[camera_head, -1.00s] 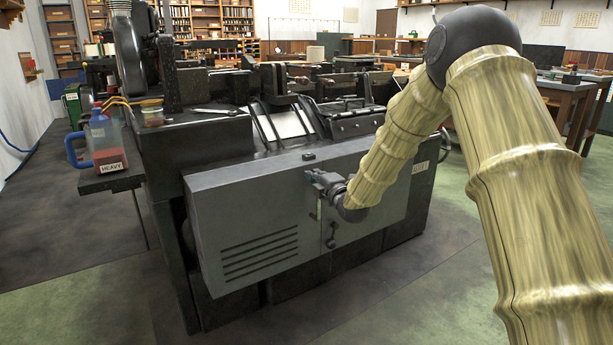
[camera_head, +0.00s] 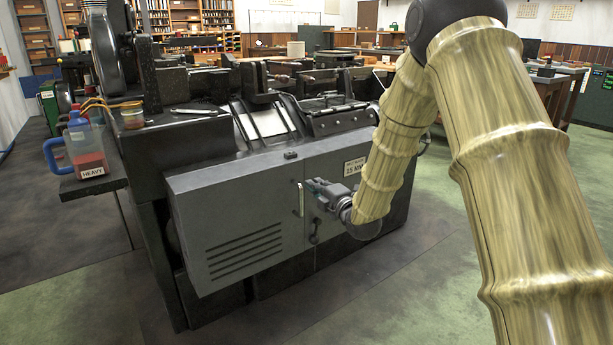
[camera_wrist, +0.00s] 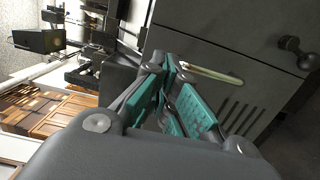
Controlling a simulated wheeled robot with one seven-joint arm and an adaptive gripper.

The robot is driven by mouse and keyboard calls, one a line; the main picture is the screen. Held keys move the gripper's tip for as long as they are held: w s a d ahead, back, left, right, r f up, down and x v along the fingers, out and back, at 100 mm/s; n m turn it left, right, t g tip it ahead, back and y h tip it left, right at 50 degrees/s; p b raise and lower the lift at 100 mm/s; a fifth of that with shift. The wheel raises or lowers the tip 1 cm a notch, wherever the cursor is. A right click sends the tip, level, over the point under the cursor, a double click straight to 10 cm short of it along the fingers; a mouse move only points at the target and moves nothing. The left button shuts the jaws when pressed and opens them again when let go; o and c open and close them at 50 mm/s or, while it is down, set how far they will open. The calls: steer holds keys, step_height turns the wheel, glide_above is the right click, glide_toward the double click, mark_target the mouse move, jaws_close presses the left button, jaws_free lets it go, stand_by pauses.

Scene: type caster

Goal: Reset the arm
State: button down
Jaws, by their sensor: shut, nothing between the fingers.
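My arm reaches from the right side of the head view toward the grey cabinet front (camera_head: 240,215) of the type caster. My gripper (camera_head: 312,185) is in front of that cabinet, just right of a pale vertical handle (camera_head: 300,199). In the wrist view, my gripper (camera_wrist: 172,85) shows teal finger pads close together with nothing held. The pale handle (camera_wrist: 212,75) shows just beyond the fingertips; I cannot tell whether they touch it. A dark knob (camera_wrist: 297,50) also shows on the cabinet front in the wrist view.
A jug labelled HEAVY (camera_head: 85,150) stands on a side shelf at the left. A wrench (camera_head: 200,111) lies on the machine top. Workbenches (camera_head: 555,90) stand at the back right. Green and grey floor (camera_head: 440,270) is open in front of the machine.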

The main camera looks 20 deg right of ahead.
steer(key=s+a+f+m+g+h, duration=0.1)
steer(key=s+a+f+m+g, duration=0.2)
steer(key=s+f, duration=0.65)
steer(key=s+f+m+g, duration=0.35)
steer(key=s+f, duration=0.25)
steer(key=f, duration=0.6)
steer(key=s+a+f+m+g+h, duration=0.15)
steer(key=s+f+m, duration=0.25)
steer(key=s+f, duration=0.5)
steer(key=s+a+f+m+g, duration=0.25)
steer(key=s+f, duration=0.25)
steer(key=s, duration=0.6)
steer(key=s+a+f+m+g, duration=0.1)
steer(key=s+f+m+g, duration=0.4)
steer(key=s, duration=0.6)
steer(key=s+a+f+m+g, duration=0.2)
steer(key=s+f, duration=0.4)
steer(key=s, duration=0.5)
step_height(320, 180, up, 34)
steer(key=p, duration=3.4)
steer(key=shift+w+d+h+p, duration=0.2)
steer(key=shift+w+h+p, duration=0.05)
steer(key=shift+h+p, duration=0.1)
